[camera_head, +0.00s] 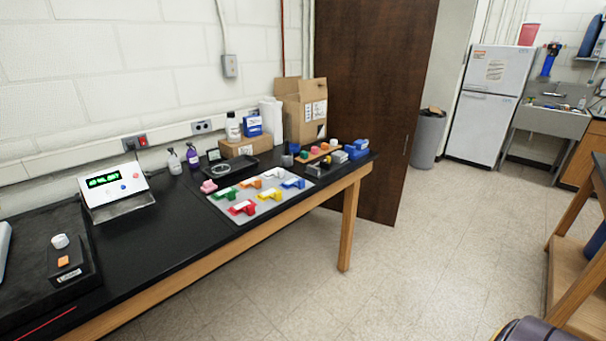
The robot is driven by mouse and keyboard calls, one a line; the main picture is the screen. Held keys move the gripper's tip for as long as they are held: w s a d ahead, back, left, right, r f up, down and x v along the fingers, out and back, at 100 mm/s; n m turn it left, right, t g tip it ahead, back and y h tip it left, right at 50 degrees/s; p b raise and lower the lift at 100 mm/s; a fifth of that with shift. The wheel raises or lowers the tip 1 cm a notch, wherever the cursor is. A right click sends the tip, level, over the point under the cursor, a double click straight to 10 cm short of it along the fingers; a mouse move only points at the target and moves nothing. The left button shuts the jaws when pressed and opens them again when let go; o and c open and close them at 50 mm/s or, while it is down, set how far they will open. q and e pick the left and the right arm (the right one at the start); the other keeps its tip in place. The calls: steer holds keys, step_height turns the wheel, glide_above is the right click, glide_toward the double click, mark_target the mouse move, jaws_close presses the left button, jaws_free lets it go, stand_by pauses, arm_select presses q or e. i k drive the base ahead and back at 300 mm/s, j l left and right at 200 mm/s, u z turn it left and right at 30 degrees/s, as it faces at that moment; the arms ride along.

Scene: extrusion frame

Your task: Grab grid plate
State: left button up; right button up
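Nothing in the head view can be made out for certain as a grid plate. A flat light grey plate (224,207) lies on the black table top, with several coloured pieces standing on it in red, green, yellow, orange, white and blue. Any grid on it is too small to tell. A small black tray (259,163) lies just behind it. Neither of my grippers shows in this view.
The black table (173,240) runs along the wall. A lit display device (116,193) stands left, a cardboard box (302,107) at the back. A brown door (372,75), fridge (495,95) and grey bin (427,138) lie beyond. The floor (420,260) between the tables is clear.

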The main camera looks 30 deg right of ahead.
mark_target(276, 172)
steer(key=z, duration=0.8)
steer(key=j+z, duration=0.15)
steer(key=j, duration=0.2)
steer(key=k, duration=0.05)
